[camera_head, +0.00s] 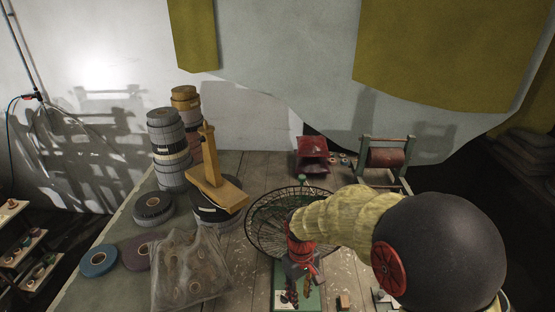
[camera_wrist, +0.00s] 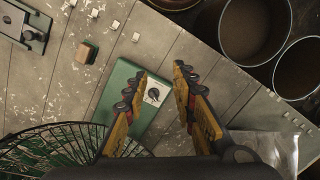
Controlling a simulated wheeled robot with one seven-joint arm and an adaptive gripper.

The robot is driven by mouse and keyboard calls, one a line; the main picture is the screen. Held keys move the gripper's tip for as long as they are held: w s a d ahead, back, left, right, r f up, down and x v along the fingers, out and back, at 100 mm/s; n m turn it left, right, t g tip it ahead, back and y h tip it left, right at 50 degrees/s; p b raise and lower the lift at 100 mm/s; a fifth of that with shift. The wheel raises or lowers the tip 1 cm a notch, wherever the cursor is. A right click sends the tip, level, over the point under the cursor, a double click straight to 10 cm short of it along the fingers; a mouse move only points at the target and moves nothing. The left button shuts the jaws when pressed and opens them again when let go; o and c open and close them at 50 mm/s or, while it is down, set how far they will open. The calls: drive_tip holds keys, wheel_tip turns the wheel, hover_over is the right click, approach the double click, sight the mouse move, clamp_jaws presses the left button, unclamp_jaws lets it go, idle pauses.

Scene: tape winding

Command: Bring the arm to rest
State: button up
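My gripper (camera_head: 293,292) hangs from my arm over the front of the table, pointing down. In the wrist view my gripper (camera_wrist: 160,73) has its two fingers spread apart with nothing between them. Below them is a green winder base (camera_head: 312,300) with a white dial plate; the green base (camera_wrist: 125,92) also shows in the wrist view, partly behind the left finger. I cannot tell the exact height of the fingertips above it. A black wire wheel (camera_head: 262,222) stands just behind the gripper, partly hidden by my arm; the wire wheel (camera_wrist: 45,150) fills the lower left of the wrist view.
Tape stacks (camera_head: 168,140), a yellow wooden stand (camera_head: 215,190) and a clear bag of rolls (camera_head: 190,275) crowd the left. A red box (camera_head: 312,150) and a roller frame (camera_head: 386,158) stand at the back. A small wooden block (camera_wrist: 87,52) lies near the base.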

drive_tip(key=s+d+r+m+t+b, duration=0.3)
drive_tip(key=s+d+r, duration=0.3)
drive_tip(key=s+r, duration=0.3)
drive_tip(key=s+d+r+m+t+b, duration=0.2)
drive_tip(key=s+d+r, duration=0.4)
drive_tip(key=s+r, duration=0.3)
drive_tip(key=shift+d+m+t+b, duration=0.2)
drive_tip(key=shift+m+t+b, duration=0.3)
drive_tip(key=shift+t, duration=0.4)
drive_tip(key=shift+d+r, duration=0.1)
drive_tip(key=shift+d, duration=0.05)
